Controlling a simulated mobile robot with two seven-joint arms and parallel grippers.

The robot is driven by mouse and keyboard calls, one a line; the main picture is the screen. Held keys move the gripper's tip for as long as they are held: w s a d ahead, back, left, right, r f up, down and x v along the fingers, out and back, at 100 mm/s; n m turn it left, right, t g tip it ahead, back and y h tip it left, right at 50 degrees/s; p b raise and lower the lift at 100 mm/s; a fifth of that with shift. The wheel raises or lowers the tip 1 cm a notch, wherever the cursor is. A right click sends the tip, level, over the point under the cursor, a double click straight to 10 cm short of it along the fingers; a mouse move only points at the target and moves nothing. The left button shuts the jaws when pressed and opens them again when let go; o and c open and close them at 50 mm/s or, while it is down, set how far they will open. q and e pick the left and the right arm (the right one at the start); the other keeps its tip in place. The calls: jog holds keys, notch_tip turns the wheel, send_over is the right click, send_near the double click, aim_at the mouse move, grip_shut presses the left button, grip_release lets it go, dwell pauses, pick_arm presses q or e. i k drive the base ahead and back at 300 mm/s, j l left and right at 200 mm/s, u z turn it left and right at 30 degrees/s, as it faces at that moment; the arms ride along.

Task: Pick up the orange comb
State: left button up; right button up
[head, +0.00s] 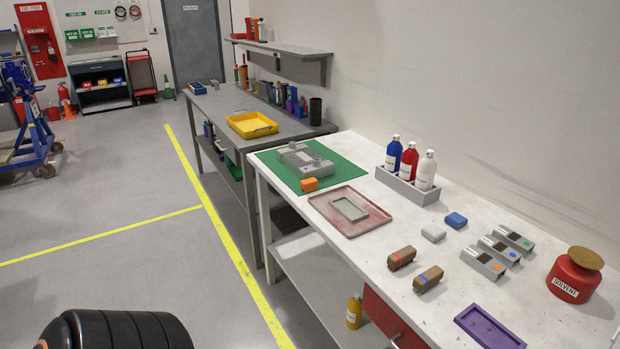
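No plainly comb-shaped orange thing can be made out. Three grey slotted pieces stand in a row at the right of the white bench; the nearest has an orange mark (483,263), the middle one a blue mark (499,250), the farthest a green mark (513,239). A small orange block (309,184) sits at the front edge of the green mat (284,180), by a grey jig-like box (305,160). I cannot tell from shape which of these is the comb. Neither of my grippers is in view.
On the white bench (460,215) are a bottle rack (407,188), a reddish tray (375,217), two brown blocks (401,258), a white block (433,233), a blue block (456,220), a red solvent can (574,275) and a purple tray (489,327). Open floor lies left.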

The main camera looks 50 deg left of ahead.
aim_at(308, 185)
jog(key=j+z, duration=0.1)
jog(key=j, duration=1.75)
jog(key=i, duration=0.05)
